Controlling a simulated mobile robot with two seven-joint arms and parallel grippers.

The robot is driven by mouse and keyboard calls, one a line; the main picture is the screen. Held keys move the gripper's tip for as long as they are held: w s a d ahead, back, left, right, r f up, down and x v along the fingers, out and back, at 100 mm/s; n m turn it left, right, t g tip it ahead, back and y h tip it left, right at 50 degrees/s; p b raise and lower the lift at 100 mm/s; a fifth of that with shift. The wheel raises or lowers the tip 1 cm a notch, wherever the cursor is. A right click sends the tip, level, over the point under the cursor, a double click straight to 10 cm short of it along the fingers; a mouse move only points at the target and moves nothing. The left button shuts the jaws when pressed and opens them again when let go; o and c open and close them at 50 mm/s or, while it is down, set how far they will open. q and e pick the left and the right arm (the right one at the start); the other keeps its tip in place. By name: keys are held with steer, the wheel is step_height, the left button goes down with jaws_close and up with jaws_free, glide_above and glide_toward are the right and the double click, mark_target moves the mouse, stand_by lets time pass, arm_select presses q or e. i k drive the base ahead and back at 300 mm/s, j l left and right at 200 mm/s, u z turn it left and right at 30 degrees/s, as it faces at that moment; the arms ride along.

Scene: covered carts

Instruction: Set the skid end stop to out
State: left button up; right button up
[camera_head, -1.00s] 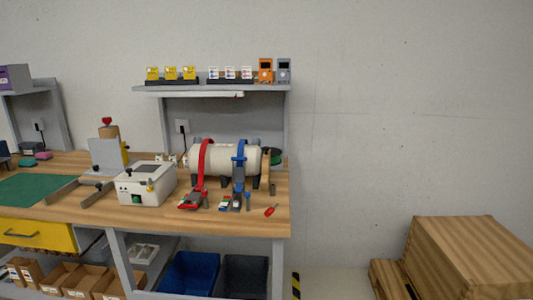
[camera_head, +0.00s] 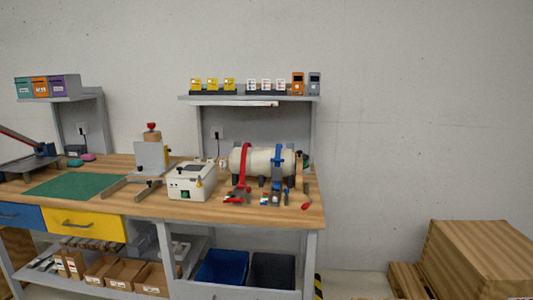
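I cannot make out a skid end stop for certain in the head view. A wooden crate (camera_head: 478,258) stands at the lower right, with a lower wooden piece (camera_head: 405,283) at its left side; both are cut by the picture's bottom edge. A yellow-and-black striped piece (camera_head: 318,287) shows low beside the bench's right leg; I cannot tell what it belongs to. Neither of my grippers is in view.
A wooden workbench (camera_head: 215,210) fills the left and middle. It carries a white box (camera_head: 190,182), a strapped cylinder (camera_head: 262,161) and a green mat (camera_head: 75,186). Blue and dark bins (camera_head: 222,268) sit beneath. Bare floor (camera_head: 350,284) lies between bench and crate.

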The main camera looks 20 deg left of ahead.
mark_target(299, 158)
steer(key=i+j+u, duration=0.1)
steer(key=u, duration=0.4)
steer(key=i+u, duration=0.3)
steer(key=u, duration=0.15)
